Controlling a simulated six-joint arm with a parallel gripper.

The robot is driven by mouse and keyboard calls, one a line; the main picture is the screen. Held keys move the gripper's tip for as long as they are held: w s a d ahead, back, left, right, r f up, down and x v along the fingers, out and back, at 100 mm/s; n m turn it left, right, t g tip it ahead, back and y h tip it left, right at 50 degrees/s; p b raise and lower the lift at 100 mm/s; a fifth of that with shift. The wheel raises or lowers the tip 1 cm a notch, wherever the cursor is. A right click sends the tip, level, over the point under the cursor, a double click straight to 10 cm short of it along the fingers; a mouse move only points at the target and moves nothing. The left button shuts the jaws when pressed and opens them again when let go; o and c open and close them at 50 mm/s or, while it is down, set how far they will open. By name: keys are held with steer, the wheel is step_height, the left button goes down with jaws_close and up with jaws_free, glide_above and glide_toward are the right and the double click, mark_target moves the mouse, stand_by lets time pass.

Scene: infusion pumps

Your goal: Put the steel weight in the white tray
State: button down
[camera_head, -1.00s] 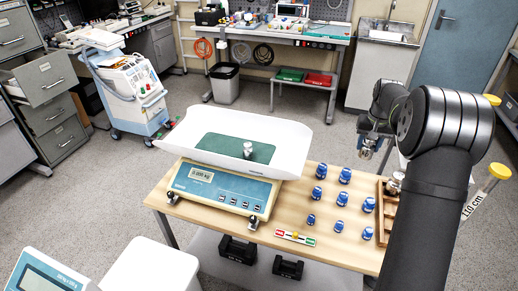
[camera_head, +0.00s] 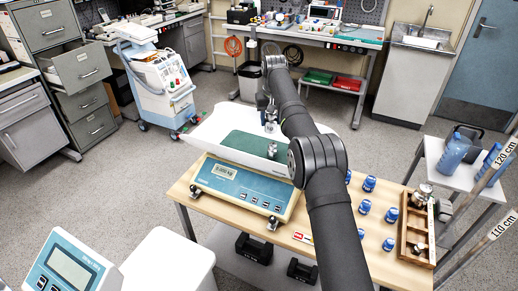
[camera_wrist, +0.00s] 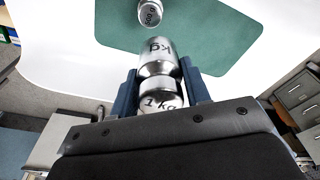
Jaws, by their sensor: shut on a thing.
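The white tray (camera_head: 215,122) sits on top of the blue-fronted scale (camera_head: 240,185), with a green mat (camera_head: 240,143) in it. My gripper (camera_wrist: 160,88) is shut on a steel weight (camera_wrist: 158,60) marked 1 kg, with one dark finger on each side. In the head view, my gripper (camera_head: 267,103) is over the back right part of the tray, partly behind my arm. A smaller steel weight (camera_wrist: 150,13) marked 500 g stands on the mat; in the head view it also shows (camera_head: 272,152). I cannot tell whether the held weight touches the mat.
Several blue-capped vials (camera_head: 364,207) stand on the wooden table, right of my arm. A wooden rack (camera_head: 404,235) with metal weights is at the table's right end. A coloured level strip (camera_head: 303,237) lies at the front. My arm hides the tray's right part.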

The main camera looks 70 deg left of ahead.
steer(key=s+a, duration=0.2)
steer(key=s, duration=0.3)
glide_above(255, 151)
steer(key=shift+n, duration=0.3)
steer(key=shift+d+f, duration=0.15)
steer(key=shift+f, duration=2.3)
steer(key=shift+d+f, duration=0.15)
steer(key=shift+f, duration=2.25)
steer(key=shift+f, duration=0.1)
steer(key=c, duration=0.8)
jaws_free()
steer(key=shift+f, duration=0.15)
steer(key=shift+o, duration=0.2)
step_height(255, 151, up, 12)
steer(key=d, duration=0.1)
steer(key=shift+d, duration=0.25)
